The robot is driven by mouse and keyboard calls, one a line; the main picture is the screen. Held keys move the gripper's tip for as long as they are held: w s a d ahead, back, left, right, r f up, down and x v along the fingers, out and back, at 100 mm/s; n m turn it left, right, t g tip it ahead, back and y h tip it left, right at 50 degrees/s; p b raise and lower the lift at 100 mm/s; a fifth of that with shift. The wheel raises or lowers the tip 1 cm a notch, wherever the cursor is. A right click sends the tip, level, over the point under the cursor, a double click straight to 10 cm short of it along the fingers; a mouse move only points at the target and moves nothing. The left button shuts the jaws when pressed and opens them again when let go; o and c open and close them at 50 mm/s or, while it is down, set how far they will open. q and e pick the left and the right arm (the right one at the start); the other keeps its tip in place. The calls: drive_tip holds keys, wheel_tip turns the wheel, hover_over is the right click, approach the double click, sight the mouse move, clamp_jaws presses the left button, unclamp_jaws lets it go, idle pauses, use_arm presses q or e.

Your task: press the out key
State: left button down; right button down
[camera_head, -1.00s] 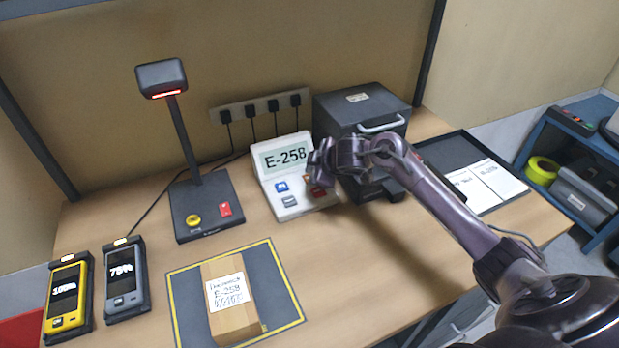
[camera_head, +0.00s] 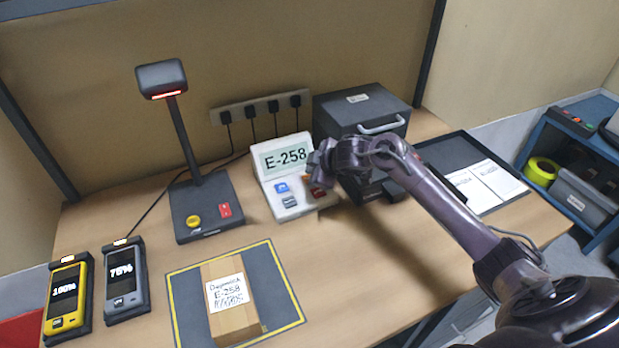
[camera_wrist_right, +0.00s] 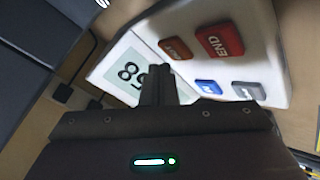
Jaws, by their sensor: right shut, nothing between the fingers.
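A white keypad unit (camera_head: 290,208) stands at the back of the bench with a display (camera_head: 285,156) reading E-258. Its blue key (camera_head: 281,187), grey key (camera_head: 290,201), orange key (camera_head: 306,178) and red key (camera_head: 318,193) show. In the right wrist view the red key (camera_wrist_right: 220,40) reads END; the orange key (camera_wrist_right: 176,48) beside it has small lettering, hard to read. My right gripper (camera_head: 318,170) is shut and empty over the unit's right side. In the wrist view its fingertips (camera_wrist_right: 156,76) lie close to the orange key; contact cannot be told. My left gripper is out of view.
A dark box with a handle (camera_head: 361,108) stands behind my right arm. A scanner stand (camera_head: 207,218) is left of the keypad. A labelled carton (camera_head: 231,307) lies on a yellow-edged mat (camera_head: 186,309). Two handhelds (camera_head: 68,296) stand at far left, and a paper tray (camera_head: 448,150) at right.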

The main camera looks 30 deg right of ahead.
drive_tip(key=shift+f, duration=0.15)
idle(0.5)
drive_tip(key=shift+f, duration=0.3)
drive_tip(key=shift+f, duration=0.4)
idle(0.8)
drive_tip(key=shift+r+p, duration=0.7)
drive_tip(key=shift+r, duration=0.15)
wheel_tip(320, 180, up, 5)
drive_tip(key=p, duration=0.5)
idle(0.7)
